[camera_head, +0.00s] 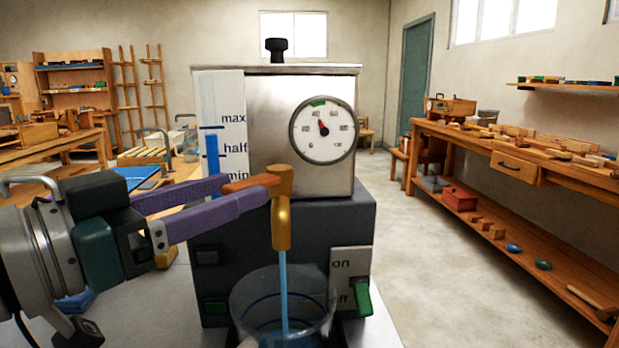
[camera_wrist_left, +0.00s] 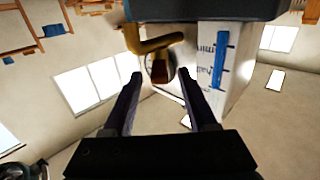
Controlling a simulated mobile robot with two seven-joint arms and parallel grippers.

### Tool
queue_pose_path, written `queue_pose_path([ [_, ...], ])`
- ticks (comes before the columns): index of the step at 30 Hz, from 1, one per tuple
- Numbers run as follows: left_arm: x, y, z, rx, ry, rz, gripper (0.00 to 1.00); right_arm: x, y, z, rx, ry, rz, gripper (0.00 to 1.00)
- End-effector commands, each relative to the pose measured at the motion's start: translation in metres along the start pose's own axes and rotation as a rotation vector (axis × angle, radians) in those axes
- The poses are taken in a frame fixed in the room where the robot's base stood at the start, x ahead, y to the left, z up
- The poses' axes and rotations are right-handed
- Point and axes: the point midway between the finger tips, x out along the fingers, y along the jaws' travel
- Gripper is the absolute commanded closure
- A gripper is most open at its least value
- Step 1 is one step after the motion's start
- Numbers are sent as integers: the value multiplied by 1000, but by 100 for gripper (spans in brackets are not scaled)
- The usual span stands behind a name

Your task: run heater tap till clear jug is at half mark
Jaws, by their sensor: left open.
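The heater (camera_head: 325,200) is a steel and dark grey box with a brass tap (camera_head: 282,225). A thin blue stream (camera_head: 284,290) runs from the spout into the clear jug (camera_head: 320,297) below. Bluish water shows low in the jug, under a faint blue line on its wall; the jug's bottom is cut off by the picture edge. My left gripper (camera_head: 248,192) is open, its purple fingers beside the tap's orange handle (camera_head: 252,183). In the left wrist view the tap (camera_wrist_left: 152,43) lies ahead of the open fingertips (camera_wrist_left: 160,76). My right gripper is not in view.
The heater's gauge (camera_head: 212,150) has max, half and min marks, with blue up to above half. The dial (camera_head: 323,129) reads around 40. A green switch (camera_head: 362,299) sits low by off.

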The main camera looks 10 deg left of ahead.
Motion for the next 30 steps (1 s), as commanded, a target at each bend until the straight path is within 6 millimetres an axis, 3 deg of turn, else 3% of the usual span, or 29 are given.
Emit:
queue_pose_path([
  [3,23,0,-2,-2,4,0,43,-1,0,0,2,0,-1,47],
  [9,49,0,-1,-1,1,0,43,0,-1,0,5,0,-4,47],
  [21,57,1,0,0,-1,1,43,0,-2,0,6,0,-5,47],
  [30,57,0,0,0,-1,1,76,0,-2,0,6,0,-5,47],
])
